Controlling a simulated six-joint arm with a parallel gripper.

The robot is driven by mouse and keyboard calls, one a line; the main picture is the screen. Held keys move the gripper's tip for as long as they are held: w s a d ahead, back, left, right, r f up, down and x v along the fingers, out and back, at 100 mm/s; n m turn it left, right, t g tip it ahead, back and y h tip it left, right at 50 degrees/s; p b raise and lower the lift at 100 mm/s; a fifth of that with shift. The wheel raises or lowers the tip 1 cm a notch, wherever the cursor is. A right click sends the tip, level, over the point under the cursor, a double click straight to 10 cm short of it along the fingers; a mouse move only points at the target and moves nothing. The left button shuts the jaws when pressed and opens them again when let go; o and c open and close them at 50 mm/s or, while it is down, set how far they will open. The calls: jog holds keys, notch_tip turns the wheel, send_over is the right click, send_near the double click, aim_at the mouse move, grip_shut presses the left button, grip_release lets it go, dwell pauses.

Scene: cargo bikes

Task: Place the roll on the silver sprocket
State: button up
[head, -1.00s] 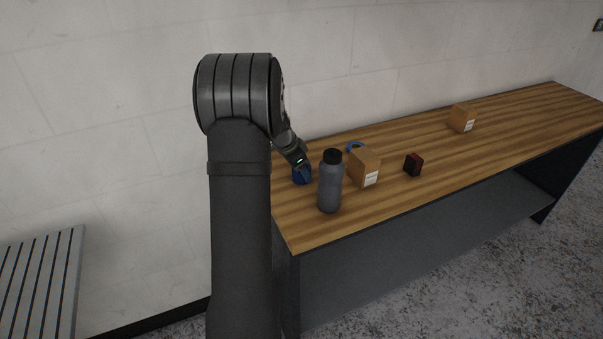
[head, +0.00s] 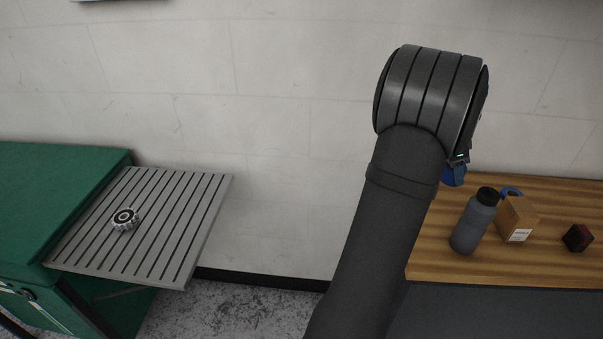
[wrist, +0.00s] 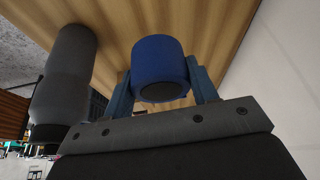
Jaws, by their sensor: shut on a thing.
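The roll is a blue cylinder with a dark core, seen in the wrist view (wrist: 158,62) between the two fingers of my gripper (wrist: 160,88). The gripper is shut on it. In the head view a part of the blue roll (head: 454,176) shows at the wooden bench's left end, with my arm hiding much of the gripper. The silver sprocket (head: 125,218) is a small toothed disc with a dark ring, lying flat on the grey slatted panel (head: 190,215) at left, far from my gripper.
On the wooden bench (head: 430,260) stand a grey bottle (head: 473,222), a cardboard box (head: 518,217), a blue ring (head: 511,191) behind it and a dark red block (head: 578,238). A green cabinet (head: 60,180) adjoins the slatted panel. An open floor gap separates panel and bench.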

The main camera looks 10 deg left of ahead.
jog(key=w+a+n+t+y, duration=0.1)
jog(key=w+a+n, duration=0.25)
jog(key=a, duration=0.85)
jog(key=w+a+n+t, duration=0.15)
jog(key=w+a, duration=0.35)
jog(key=a, duration=0.8)
jog(key=a+r+n+y, duration=0.1)
jog(key=a+n, duration=0.5)
jog(key=a, duration=1.5)
jog(key=n+t+y, duration=0.2)
jog(key=n+y, duration=0.1)
jog(key=n, duration=0.5)
send_over(126, 213)
jog(key=s+d, duration=0.1)
notch_tip(126, 213, down, 6)
jog(key=shift+s+r, duration=0.15)
jog(key=shift+r, duration=0.1)
jog(key=shift+s+a+f, duration=0.15)
jog(key=shift+a+f, duration=0.2)
jog(key=shift+a, duration=0.05)
jog(key=shift+f, duration=1.95)
jog(key=shift+f, duration=0.15)
